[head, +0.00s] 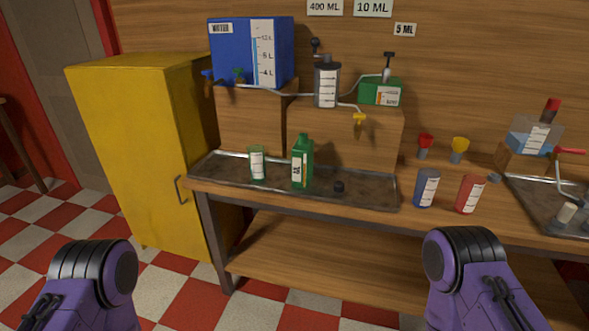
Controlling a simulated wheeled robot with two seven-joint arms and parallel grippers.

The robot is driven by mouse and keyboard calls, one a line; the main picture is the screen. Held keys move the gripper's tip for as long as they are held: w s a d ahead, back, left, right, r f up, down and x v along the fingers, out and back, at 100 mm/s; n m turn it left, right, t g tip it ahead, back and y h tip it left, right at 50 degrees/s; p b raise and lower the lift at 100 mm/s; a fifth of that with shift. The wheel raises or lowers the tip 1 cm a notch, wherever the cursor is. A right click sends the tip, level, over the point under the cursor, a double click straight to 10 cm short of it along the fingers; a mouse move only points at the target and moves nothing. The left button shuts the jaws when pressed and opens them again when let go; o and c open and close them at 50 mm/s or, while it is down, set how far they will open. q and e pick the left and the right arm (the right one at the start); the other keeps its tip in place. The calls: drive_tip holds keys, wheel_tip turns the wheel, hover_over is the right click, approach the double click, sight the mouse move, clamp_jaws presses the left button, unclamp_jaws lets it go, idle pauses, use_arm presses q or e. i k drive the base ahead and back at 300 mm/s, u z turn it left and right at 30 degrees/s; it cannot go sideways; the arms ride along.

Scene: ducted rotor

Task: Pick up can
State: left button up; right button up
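Several containers could be the can, and I cannot tell which one it is. A green cylinder (257,163) with a white label stands upright in the left metal tray (364,191). A green bottle-like container (302,163) with a white label stands to its right in the same tray. A blue labelled cylinder (426,188) and a red labelled cylinder (470,194) stand upright on the workbench, right of the tray. Only my purple arm links show at the bottom left and bottom right. Neither gripper is in view.
A small black cap-like piece (339,187) lies in the tray. A blue water tank (251,51), a clear dispenser (327,82) and a green box (381,92) stand on wooden blocks behind. A yellow cabinet (130,150) stands left. A second metal tray (532,192) lies right.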

sight(302, 153)
drive_tip(key=u, duration=0.75)
drive_tip(key=i, duration=0.45)
